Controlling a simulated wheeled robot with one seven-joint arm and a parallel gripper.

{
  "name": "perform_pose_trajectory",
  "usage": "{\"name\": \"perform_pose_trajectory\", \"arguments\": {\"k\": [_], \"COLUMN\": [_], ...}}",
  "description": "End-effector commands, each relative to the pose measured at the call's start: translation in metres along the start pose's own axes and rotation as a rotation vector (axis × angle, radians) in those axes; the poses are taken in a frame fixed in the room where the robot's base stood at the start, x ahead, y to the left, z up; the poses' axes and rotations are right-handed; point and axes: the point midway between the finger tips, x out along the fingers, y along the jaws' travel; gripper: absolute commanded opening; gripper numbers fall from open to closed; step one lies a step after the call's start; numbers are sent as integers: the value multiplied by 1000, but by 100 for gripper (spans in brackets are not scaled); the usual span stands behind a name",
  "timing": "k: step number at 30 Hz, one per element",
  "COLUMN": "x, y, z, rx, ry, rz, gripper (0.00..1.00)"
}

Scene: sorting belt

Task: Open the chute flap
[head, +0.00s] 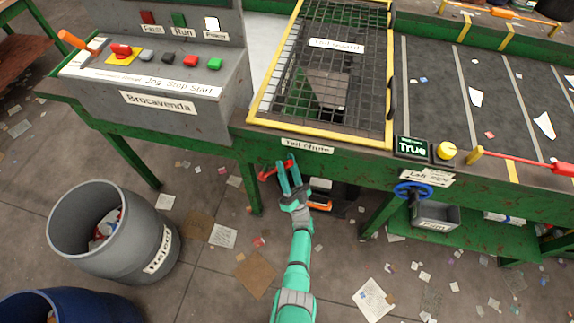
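The "Tail chute" label (307,146) is on the green front edge of the belt frame, below the tail guard. A red handle-like part (267,174) shows just under that edge; the flap itself is hard to make out from this angle. My gripper (286,163) points up at the frame edge, its two teal fingers apart. The fingers overlap the red part in the picture, and I cannot tell whether they touch it. Nothing is clearly held.
The yellow-framed tail guard (391,70) covers the belt end. The control panel (170,100) is at the left, above the grey reject bin (130,250). A blue valve wheel (413,190) projects at the right. Paper scraps litter the floor.

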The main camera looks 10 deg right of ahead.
Motion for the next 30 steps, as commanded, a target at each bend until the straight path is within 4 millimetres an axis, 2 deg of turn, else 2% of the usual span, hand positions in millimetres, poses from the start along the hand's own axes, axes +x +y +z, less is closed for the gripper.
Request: {"name": "perform_pose_trajectory", "arguments": {"k": [11, 15, 21, 30], "x": [-52, -63, -73, -74], "y": [1, 2, 1, 0], "z": [0, -1, -1, -1], "rx": [1, -2, -1, -1], "ry": [-1, 0, 0, 1], "rz": [5, 4, 3, 1], "gripper": [37, 37, 37, 37]}}
